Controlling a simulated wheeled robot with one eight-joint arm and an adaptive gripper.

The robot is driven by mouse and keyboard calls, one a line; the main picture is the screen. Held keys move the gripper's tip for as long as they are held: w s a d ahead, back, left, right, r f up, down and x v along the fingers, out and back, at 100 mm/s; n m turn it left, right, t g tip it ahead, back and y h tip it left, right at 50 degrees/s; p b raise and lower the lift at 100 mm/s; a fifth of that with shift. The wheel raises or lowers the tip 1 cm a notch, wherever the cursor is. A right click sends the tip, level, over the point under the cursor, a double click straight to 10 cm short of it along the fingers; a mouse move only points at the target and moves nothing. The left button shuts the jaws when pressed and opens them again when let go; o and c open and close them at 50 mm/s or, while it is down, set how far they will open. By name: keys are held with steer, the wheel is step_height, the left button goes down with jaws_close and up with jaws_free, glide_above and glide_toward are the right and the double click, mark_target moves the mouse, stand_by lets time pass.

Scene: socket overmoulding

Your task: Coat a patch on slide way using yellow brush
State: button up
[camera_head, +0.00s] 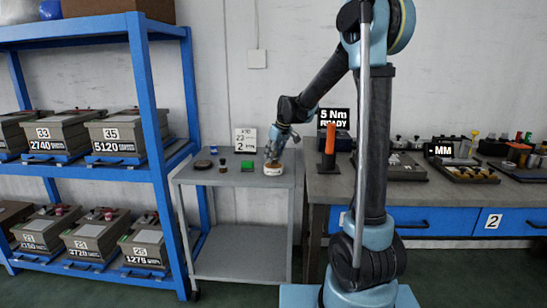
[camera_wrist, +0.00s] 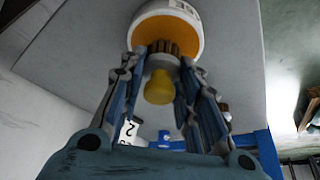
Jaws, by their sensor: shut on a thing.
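My gripper (camera_head: 272,155) is low over the top of the grey cart, pointing down. In the wrist view my gripper (camera_wrist: 160,64) has its fingers closed around a brush with a yellow handle end (camera_wrist: 158,87) and brown bristles (camera_wrist: 163,47). The bristles point at the orange inside of a white round pot (camera_wrist: 198,15) and overlap it; whether they touch the contents is unclear. The pot (camera_head: 273,171) stands near the right edge of the cart top. I cannot make out the slide way for certain in either view.
On the cart top (camera_head: 232,181) are a dark round disc (camera_head: 202,164), a small dark jar (camera_head: 222,166), a green block (camera_head: 247,164) and a white sign (camera_head: 245,140). A blue shelf (camera_head: 150,110) with numbered boxes stands left. A workbench (camera_head: 440,190) with trays stands right.

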steer(key=shift+f, duration=0.45)
stand_by(1.6)
steer(key=shift+r, duration=3.5)
